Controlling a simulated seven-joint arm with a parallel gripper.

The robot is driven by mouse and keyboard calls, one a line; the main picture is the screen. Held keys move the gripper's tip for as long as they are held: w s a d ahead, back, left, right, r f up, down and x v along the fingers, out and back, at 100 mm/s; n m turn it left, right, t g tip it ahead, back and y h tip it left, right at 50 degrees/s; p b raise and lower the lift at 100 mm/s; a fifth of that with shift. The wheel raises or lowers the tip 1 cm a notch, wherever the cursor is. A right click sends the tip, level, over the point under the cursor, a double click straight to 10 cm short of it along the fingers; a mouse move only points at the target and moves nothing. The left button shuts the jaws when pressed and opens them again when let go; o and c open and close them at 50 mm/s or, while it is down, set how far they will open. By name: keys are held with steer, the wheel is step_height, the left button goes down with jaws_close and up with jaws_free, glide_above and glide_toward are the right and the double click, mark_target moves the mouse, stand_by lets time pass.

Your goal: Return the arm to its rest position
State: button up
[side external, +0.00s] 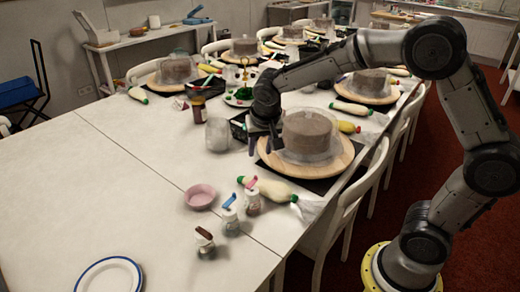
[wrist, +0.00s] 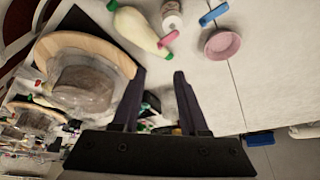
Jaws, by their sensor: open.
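My gripper (side external: 264,138) is at the end of my arm, above the table just left of the nearest cake. In the wrist view its two dark fingers (wrist: 157,100) are apart with nothing between them. The nearest cake (side external: 308,135) is brown, wrapped in something clear, and sits on a round wooden turntable (side external: 342,162). The same cake (wrist: 88,85) and turntable (wrist: 70,42) show at the left of the wrist view.
A piping bag (side external: 272,190), small jars (side external: 205,243) and a pink bowl (side external: 200,196) lie in front of the turntable. A glass jar (side external: 217,135) stands left of my gripper. More cakes line the table behind. The left part of the white table (side external: 90,190) is mostly clear.

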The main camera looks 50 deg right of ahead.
steer(key=s+r+t, duration=0.3)
steer(key=s+r, duration=0.7)
steer(key=r, duration=0.3)
steer(key=s+a+f+n+y, duration=0.1)
steer(key=s+n, duration=0.3)
steer(key=s, duration=0.4)
steer(key=s+a+f+n+y, duration=0.1)
steer(key=s+a+f+n, duration=0.1)
steer(key=s, duration=0.5)
steer(key=shift+s+a+f+n+g+y, duration=0.25)
steer(key=shift+s+f+n+g+y, duration=0.15)
steer(key=shift+f+n, duration=0.55)
